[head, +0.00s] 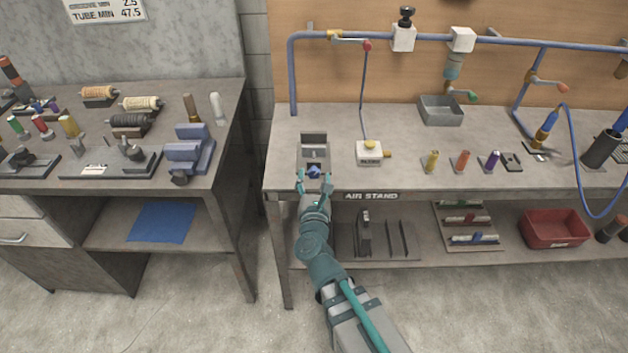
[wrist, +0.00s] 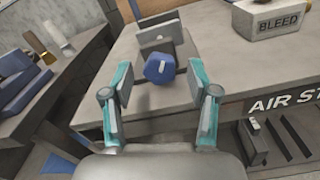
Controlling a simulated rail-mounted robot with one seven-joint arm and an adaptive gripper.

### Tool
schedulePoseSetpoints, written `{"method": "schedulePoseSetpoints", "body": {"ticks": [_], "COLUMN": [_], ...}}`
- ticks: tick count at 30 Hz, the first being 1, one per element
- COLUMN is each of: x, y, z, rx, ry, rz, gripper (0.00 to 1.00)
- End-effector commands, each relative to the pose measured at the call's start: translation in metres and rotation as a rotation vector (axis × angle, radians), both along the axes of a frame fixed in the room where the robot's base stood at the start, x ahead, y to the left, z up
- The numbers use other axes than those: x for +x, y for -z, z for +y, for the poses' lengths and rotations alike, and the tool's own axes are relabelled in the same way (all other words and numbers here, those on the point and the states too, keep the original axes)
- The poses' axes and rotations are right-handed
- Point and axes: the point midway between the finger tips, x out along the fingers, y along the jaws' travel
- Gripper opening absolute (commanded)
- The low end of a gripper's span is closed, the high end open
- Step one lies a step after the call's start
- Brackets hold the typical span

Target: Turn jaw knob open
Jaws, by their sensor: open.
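The jaw knob (wrist: 159,69) is blue, with a pale mark on its face. It sits at the front of a small grey vise-like fixture (wrist: 165,32) near the front edge of the right bench. In the head view the knob (head: 314,171) shows just beyond my fingers, at the front of the grey fixture (head: 314,150). My gripper (head: 315,181) is open and empty. In the wrist view its two teal fingers (wrist: 160,78) stand left and right of the knob, with gaps that look clear on both sides. I cannot tell the exact depth between fingertips and knob.
A white box marked BLEED (wrist: 275,17) with a yellow button stands right of the fixture; it also shows in the head view (head: 369,156). The bench edge with the AIR STAND label (head: 371,196) runs close by my gripper. A left bench (head: 225,140) stands across a gap.

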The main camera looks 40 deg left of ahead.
Motion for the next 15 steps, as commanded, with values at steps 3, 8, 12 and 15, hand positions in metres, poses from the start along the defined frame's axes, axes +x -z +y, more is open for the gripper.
{"method": "schedulePoseSetpoints", "body": {"ticks": [3,8,12,15], "x": [0.0080,0.0102,0.0101,0.0100], "y": [-0.0016,-0.0010,-0.0008,-0.0007], "z": [0.0065,0.0079,0.0076,0.0074], "rx": [-0.001,-0.001,-0.001,-0.001], "ry": [0.000,-0.001,-0.001,-0.001], "rz": [-0.001,-0.001,-0.001,-0.001], "gripper": [0.59,0.59,0.59,0.53]}}
